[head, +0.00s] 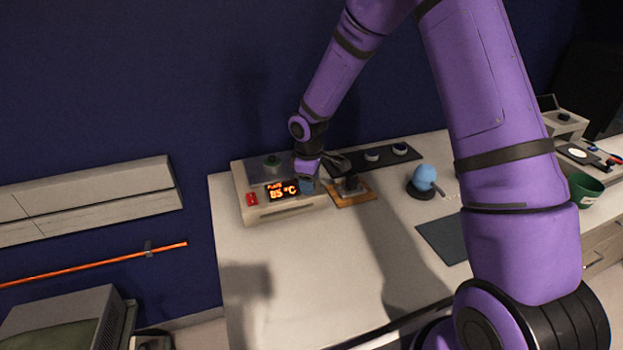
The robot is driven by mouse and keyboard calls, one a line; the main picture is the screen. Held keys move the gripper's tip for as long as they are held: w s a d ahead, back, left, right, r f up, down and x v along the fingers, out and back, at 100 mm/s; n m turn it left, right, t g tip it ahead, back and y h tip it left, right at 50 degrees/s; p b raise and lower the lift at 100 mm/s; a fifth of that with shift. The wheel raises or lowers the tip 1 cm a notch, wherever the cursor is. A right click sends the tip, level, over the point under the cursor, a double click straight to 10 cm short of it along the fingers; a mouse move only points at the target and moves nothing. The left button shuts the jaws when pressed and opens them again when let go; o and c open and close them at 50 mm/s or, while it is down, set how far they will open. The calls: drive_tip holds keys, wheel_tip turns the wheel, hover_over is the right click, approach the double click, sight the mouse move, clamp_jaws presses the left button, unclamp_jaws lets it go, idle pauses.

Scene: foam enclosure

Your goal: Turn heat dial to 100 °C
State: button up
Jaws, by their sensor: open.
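The heating unit (285,210) is a pale box at the back left of the white bench. Its display (282,190) glows orange and reads "PLATE 85 °C". A bluish round knob (307,186), which looks like the heat dial, sits right of the display, partly covered by my wrist. My gripper (340,164) is open and small in view, at the unit's right end, just up and right of the knob. My wrist hides part of the unit's top, and I cannot tell whether the fingers touch the knob.
A red switch (251,199) is left of the display. A wooden board (352,198) with a dark block stands just right of the unit. A blue ball-shaped object (424,177) and a green cup (584,189) are farther right. The bench's front left is clear.

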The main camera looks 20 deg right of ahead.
drive_tip(key=shift+s+a+f, duration=0.1)
drive_tip(key=shift+s+a, duration=0.05)
drive_tip(key=shift+a, duration=0.05)
